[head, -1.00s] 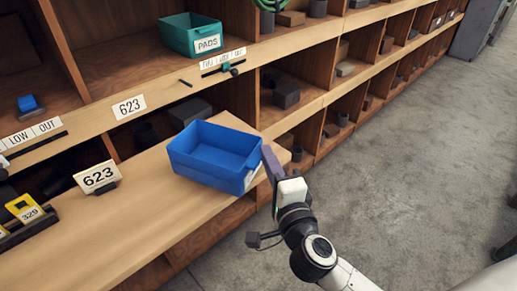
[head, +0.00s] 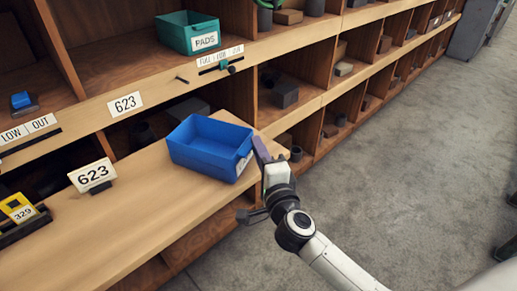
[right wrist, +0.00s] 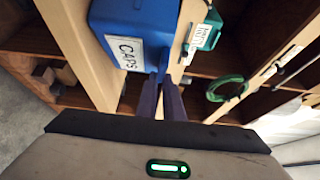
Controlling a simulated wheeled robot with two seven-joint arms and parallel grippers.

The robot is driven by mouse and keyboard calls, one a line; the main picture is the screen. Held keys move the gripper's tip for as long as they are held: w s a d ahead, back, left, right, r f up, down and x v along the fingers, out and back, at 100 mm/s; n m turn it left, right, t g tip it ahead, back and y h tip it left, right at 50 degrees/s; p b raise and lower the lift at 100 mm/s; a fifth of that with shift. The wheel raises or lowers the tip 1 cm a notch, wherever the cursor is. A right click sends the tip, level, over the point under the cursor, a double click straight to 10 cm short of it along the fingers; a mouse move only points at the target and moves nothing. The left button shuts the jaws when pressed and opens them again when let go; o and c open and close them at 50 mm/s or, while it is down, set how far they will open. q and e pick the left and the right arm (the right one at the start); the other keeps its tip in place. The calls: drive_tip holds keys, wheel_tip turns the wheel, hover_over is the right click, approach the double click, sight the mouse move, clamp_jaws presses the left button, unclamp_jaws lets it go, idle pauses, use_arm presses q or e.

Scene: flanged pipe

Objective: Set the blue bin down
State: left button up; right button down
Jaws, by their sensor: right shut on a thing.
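The blue bin (head: 208,150) is upright over the far right end of the wooden bench top, near the front of the shelving. It looks empty inside. I cannot tell whether its base touches the wood. In the right wrist view, the bin (right wrist: 135,18) shows a white label reading CAPS. My right gripper (head: 259,152) is at the bin's right end, shut on its end wall. In the right wrist view, the gripper's fingers (right wrist: 162,93) meet the bin beside the label. My left gripper is not in view.
The bench top (head: 150,215) is clear to the left of the bin. A 623 sign (head: 92,175) and a yellow 329 block (head: 20,209) stand further left. A teal PADS bin (head: 188,33) sits on the shelf above. Grey floor (head: 400,180) lies open to the right.

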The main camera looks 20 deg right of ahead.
drive_tip(key=c, duration=2.3)
unclamp_jaws()
drive_tip(key=shift+f, duration=0.15)
drive_tip(key=o, duration=0.4)
drive_tip(key=s+a, duration=0.2)
drive_tip(key=s, duration=1)
drive_tip(key=s+a+f+n+y, duration=0.35)
drive_tip(key=a+n+y, duration=0.25)
drive_tip(key=n, duration=0.5)
drive_tip(key=s+d+f+n+g, duration=0.1)
drive_tip(key=s+f+n+g, duration=0.3)
drive_tip(key=f, duration=0.8)
drive_tip(key=s+d+f+n+g+h, duration=0.1)
drive_tip(key=s+f+n+g, duration=0.4)
drive_tip(key=s+f, duration=0.3)
wheel_tip(320, 180, down, 4)
drive_tip(key=shift+s+f+n, duration=0.1)
drive_tip(key=shift+s+n, duration=0.3)
drive_tip(key=shift+n, duration=0.4)
